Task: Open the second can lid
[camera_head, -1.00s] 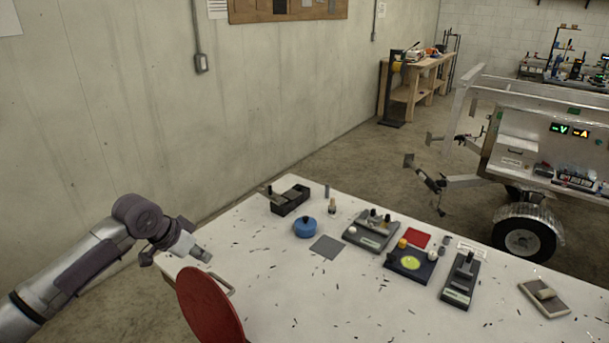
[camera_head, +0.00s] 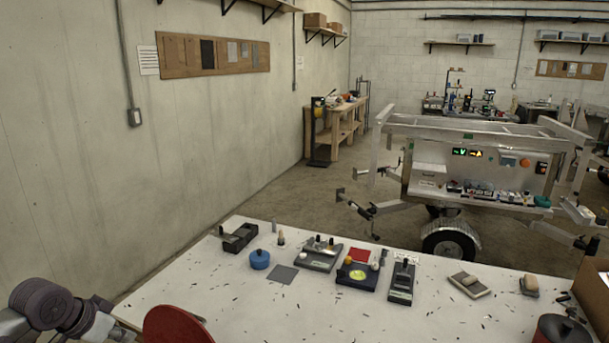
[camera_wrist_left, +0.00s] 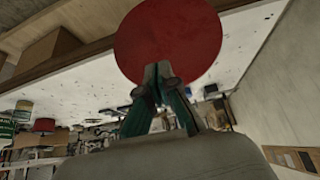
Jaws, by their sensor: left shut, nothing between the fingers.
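A round red lid (camera_head: 178,326) stands tilted up at the table's near edge, cut off by the bottom of the head view. My left gripper (camera_head: 122,332) is just left of it, low in the picture. In the left wrist view the gripper (camera_wrist_left: 162,68) is shut and empty, its fingertips in front of the red lid (camera_wrist_left: 168,30); I cannot tell whether they touch it. The can under this lid is out of sight in the head view. A second dark can with a red lid (camera_head: 562,328) is at the bottom right corner, partly cut off. My right gripper is not in view.
The white table (camera_head: 290,320) has a clear middle with scattered dark chips. Along its far side are a blue round pot (camera_head: 259,260), black devices (camera_head: 358,277) and a grey pad (camera_head: 470,284). A cardboard box (camera_head: 593,290) stands at the right edge. A trailer (camera_head: 480,175) is beyond.

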